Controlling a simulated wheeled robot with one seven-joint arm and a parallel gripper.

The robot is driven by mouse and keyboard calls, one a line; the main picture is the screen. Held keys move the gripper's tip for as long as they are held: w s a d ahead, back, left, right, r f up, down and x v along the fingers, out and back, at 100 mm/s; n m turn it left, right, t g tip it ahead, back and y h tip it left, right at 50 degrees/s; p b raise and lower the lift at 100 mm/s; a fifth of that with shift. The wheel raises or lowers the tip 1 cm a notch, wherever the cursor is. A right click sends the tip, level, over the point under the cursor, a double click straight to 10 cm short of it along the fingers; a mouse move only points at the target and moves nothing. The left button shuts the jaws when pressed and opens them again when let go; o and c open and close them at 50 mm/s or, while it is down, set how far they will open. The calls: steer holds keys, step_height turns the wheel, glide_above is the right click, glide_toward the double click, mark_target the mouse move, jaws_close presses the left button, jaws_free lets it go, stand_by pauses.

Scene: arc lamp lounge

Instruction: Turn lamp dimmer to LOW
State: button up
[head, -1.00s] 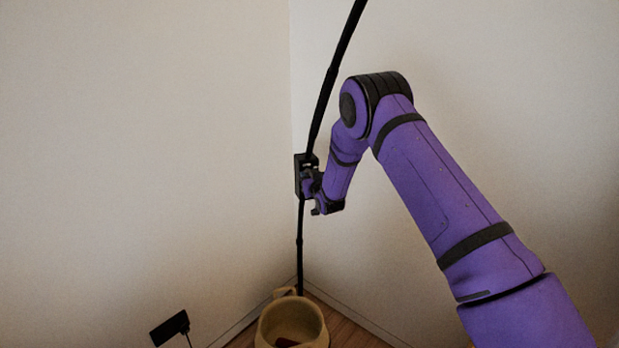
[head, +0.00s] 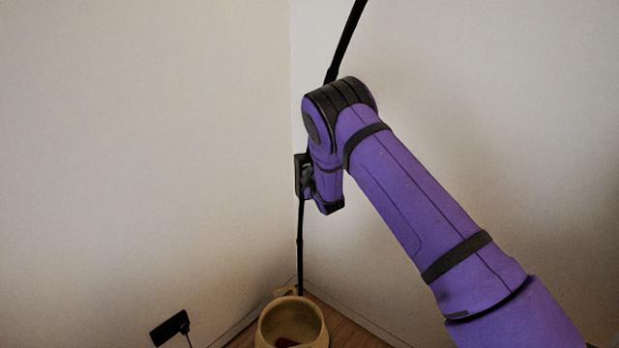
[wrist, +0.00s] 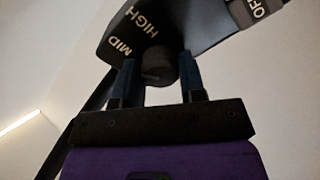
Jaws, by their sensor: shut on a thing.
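The lamp dimmer is a black box (head: 299,170) on the dark lamp pole (head: 299,245), partly hidden by my arm in the head view. In the wrist view the dimmer box (wrist: 185,22) carries the words MID, HIGH and OFF; no LOW mark shows. Its round dark knob (wrist: 158,66) sits between my fingers. My gripper (wrist: 157,76) is shut on the knob, one finger on each side. In the head view my gripper (head: 307,182) is small and dark against the box. I cannot tell which mark the knob points to.
Pale walls meet in a corner behind the pole. A beige pot (head: 292,322) with a handle stands on the wooden floor below, a dark red thing inside. A small black panel (head: 169,328) on a thin stem is at lower left. The left side is open.

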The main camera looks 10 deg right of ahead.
steer(key=n, duration=1.1)
steer(key=shift+f, duration=0.1)
steer(key=shift+n, duration=0.3)
stand_by(0.3)
steer(key=o, duration=0.9)
steer(key=shift+s, duration=0.15)
steer(key=s, duration=0.7)
steer(key=s+d, duration=0.1)
steer(key=s, duration=0.2)
steer(key=shift+s, duration=0.25)
